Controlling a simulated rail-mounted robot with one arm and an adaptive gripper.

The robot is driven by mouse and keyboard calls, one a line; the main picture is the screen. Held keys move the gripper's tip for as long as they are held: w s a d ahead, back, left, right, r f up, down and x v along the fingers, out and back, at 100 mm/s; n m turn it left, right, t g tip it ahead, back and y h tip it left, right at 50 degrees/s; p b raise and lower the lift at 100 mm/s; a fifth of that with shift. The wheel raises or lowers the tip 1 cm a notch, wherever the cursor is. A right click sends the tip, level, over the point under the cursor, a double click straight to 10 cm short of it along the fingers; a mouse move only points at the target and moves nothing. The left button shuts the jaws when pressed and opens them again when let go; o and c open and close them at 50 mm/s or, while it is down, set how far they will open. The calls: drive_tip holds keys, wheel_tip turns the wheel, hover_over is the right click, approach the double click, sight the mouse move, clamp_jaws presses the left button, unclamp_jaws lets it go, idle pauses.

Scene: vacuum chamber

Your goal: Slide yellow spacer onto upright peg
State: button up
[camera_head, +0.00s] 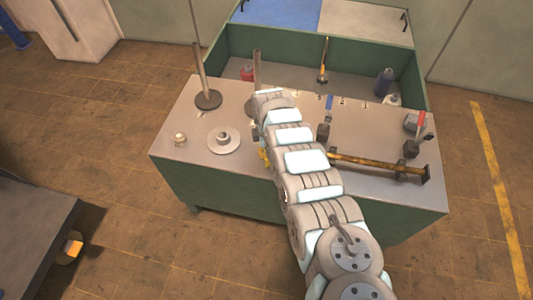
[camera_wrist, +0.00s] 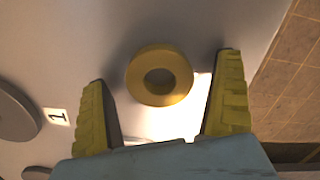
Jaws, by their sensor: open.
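The yellow spacer (camera_wrist: 158,56) is a thick ring lying flat on the grey bench top in the wrist view. Its hole faces the camera. My gripper (camera_wrist: 163,72) is open, with a yellow ridged finger on either side of the spacer and a visible gap to each. Two upright pegs stand on dark round bases in the head view, the left peg (camera_head: 202,75) and the right peg (camera_head: 257,68). My arm partly covers the right peg's base. In the head view my arm hides the spacer, and only a bit of yellow shows beside it.
A green bin (camera_head: 290,45) adjoins the back. A label marked 1 (camera_wrist: 57,116) lies left of the fingers.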

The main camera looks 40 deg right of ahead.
drive_tip(key=shift+c, duration=0.2)
drive_tip(key=c, duration=1.2)
drive_tip(key=shift+o, duration=0.2)
drive_tip(key=shift+r, duration=0.1)
wheel_tip(320, 180, up, 4)
drive_tip(key=p, duration=0.3)
drive_tip(key=shift+s+r, duration=0.1)
drive_tip(key=shift+s+a+r+p, duration=0.55)
drive_tip(key=shift+s+r+p, duration=0.3)
drive_tip(key=shift+p, duration=0.35)
drive_tip(key=shift+s+a+r+p, duration=0.25)
drive_tip(key=shift+s+r+p, duration=0.1)
drive_tip(key=shift+r+p, duration=0.25)
drive_tip(key=s+a+r+p, duration=0.6)
drive_tip(key=s+p, duration=0.2)
drive_tip(key=s, duration=0.1)
drive_tip(key=shift+p, duration=0.3)
